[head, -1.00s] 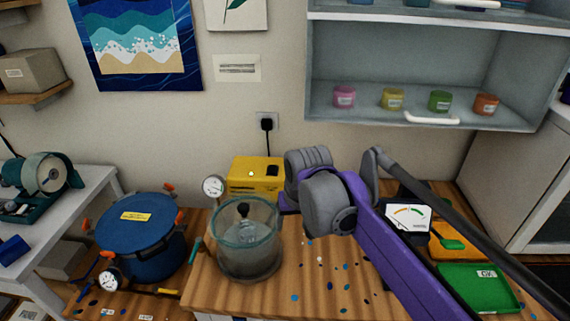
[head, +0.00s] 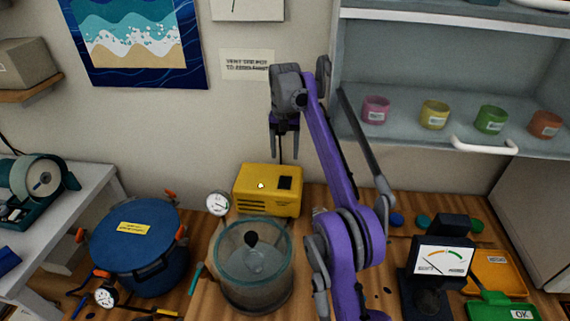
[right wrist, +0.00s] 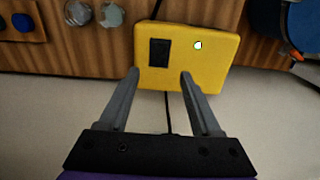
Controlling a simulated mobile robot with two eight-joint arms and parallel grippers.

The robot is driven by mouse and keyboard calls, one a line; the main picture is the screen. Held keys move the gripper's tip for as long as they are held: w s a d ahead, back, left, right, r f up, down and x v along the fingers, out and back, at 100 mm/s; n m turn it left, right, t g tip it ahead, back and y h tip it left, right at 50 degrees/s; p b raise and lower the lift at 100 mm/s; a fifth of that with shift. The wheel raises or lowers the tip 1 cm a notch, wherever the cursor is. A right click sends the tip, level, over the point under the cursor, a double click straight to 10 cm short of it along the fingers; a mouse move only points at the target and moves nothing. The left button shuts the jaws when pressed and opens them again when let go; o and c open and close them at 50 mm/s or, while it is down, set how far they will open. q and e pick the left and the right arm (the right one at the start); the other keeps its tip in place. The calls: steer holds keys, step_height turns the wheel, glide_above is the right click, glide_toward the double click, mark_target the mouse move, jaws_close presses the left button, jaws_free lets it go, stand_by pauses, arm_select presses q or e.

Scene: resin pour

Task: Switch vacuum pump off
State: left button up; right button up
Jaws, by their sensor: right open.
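The yellow vacuum pump (head: 252,203) stands at the back of the wooden bench against the wall. Its dark rocker switch (head: 285,183) and a small bright lamp (head: 261,185) are on its top. My right gripper (head: 284,152) hangs above the back of the pump, open and empty. In the right wrist view the pump (right wrist: 215,72) lies beyond the two spread fingertips. The switch (right wrist: 158,52) is near the left fingertip, with no contact visible, and the lamp (right wrist: 198,45) glows greenish white. My left gripper is out of view.
A clear chamber (head: 255,285) stands in front of the pump, with a round gauge (head: 217,203) beside it. A blue lidded pot (head: 138,250) is at left. A meter (head: 445,261) and a green tray (head: 490,312) are at right. A shelf (head: 400,142) holds several jars.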

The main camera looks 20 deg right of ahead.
mark_target(285, 184)
steer(key=f+b, duration=0.1)
steer(key=f, duration=0.5)
steer(key=s+f+b, duration=0.1)
steer(key=f, duration=0.2)
steer(key=shift+a+f+b, duration=0.15)
steer(key=shift+f+b, duration=0.1)
steer(key=shift+b, duration=0.1)
steer(key=shift+w+f, duration=0.15)
steer(key=shift+f, duration=0.35)
arm_select(q)
steer(key=s+f, duration=0.1)
steer(key=f, duration=0.1)
steer(key=s+f, duration=0.2)
steer(key=shift+a+f, duration=0.1)
steer(key=shift+f, duration=0.05)
arm_select(e)
jaws_close()
